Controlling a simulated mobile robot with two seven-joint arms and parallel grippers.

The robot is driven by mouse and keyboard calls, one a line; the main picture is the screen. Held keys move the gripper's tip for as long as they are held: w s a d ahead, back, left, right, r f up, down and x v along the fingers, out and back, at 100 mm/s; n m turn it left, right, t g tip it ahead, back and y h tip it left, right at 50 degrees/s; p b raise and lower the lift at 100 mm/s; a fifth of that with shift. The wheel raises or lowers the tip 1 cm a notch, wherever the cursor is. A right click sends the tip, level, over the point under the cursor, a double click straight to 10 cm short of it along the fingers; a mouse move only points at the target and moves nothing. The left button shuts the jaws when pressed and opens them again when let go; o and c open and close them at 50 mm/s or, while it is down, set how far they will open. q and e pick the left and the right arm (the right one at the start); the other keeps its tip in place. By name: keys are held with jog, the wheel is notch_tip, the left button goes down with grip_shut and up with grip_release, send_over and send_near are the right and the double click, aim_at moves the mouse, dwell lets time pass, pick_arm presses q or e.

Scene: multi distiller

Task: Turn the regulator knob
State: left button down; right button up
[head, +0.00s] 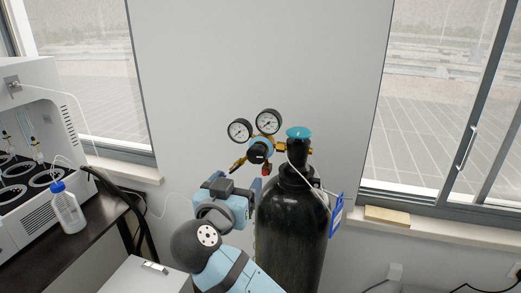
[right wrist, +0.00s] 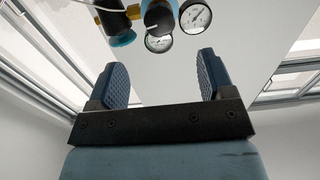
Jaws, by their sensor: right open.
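The regulator knob (head: 258,153) is black and round with a blue part behind it, and sits below two round gauges on the brass regulator beside the cylinder valve. It also shows at the top of the right wrist view (right wrist: 157,19). My right gripper (head: 243,183) is just below and slightly left of the knob in the head view, apart from it. In the right wrist view its two dark blue ribbed fingers (right wrist: 163,68) are spread with nothing between them, and the knob lies beyond their tips. My left gripper is in neither view.
The black gas cylinder (head: 293,215) with its teal valve handle (head: 299,132) stands right of my arm and carries a blue tag (head: 336,213). The left gauge (head: 240,130) and right gauge (head: 268,122) rise above the knob. A dark bench (head: 92,232) holds a white bottle (head: 68,211).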

aim_at(255, 157)
jog(key=p+x, duration=0.4)
jog(key=x, duration=0.7)
jog(key=shift+w+d+r, duration=0.15)
jog(key=shift+w, duration=0.1)
jog(key=shift+w+d, duration=0.2)
jog(key=shift+w, duration=0.45)
jog(key=c, duration=0.9)
